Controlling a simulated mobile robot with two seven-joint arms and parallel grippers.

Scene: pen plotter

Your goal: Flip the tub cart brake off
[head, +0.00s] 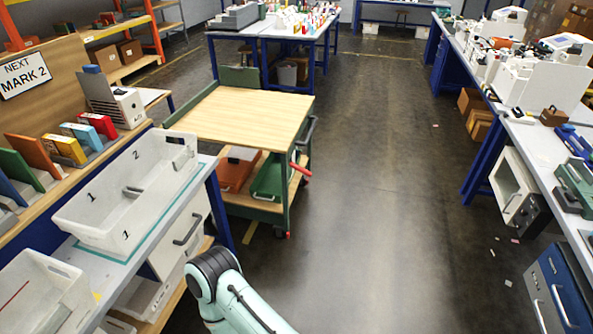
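A green-framed cart (240,115) with a bare wooden top stands left of the middle. Its lower shelf carries an orange tub (234,172) and a green tub (270,181). A red lever (301,170) sticks out from the cart's right side and looks like the brake; I cannot tell its setting. Neither of my grippers is in view. One mint-coloured arm of mine shows at the bottom, in front of the cart and apart from it.
A bench at the left holds a white tub (85,213) marked 1 and 2, and drawers (180,232) face the aisle below it. The floor (385,210) right of the cart is clear. A long bench (540,140) with equipment lines the right side.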

